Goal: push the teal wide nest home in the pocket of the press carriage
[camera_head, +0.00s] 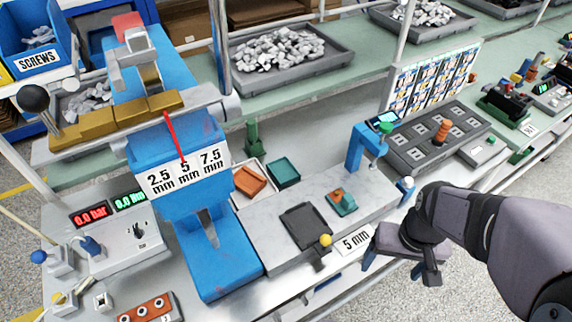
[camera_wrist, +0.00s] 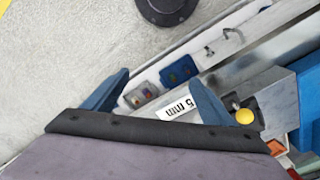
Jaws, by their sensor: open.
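A flat teal nest (camera_head: 283,172) lies in a shallow white tray beside an orange one (camera_head: 249,180). A smaller teal block (camera_head: 341,203) with an orange-brown piece on top sits on the grey bed; I cannot tell which teal piece is the wide nest. A dark plate (camera_head: 304,226), seemingly the press carriage, lies on the bed in front of the blue press, with a yellow-knobbed lever (camera_head: 325,240) at its near edge. My gripper (camera_head: 394,272) is open and empty, right of the bed near the table's front edge; its spread blue fingers show in the wrist view (camera_wrist: 158,88).
The blue press (camera_head: 180,150) with its millimetre labels stands left. A blue stand (camera_head: 362,147) with a green knob rises behind the bed. A "5 mm" card (camera_head: 354,240) lies at the bed's front. A grey rack (camera_head: 430,140) with an orange peg stands at right.

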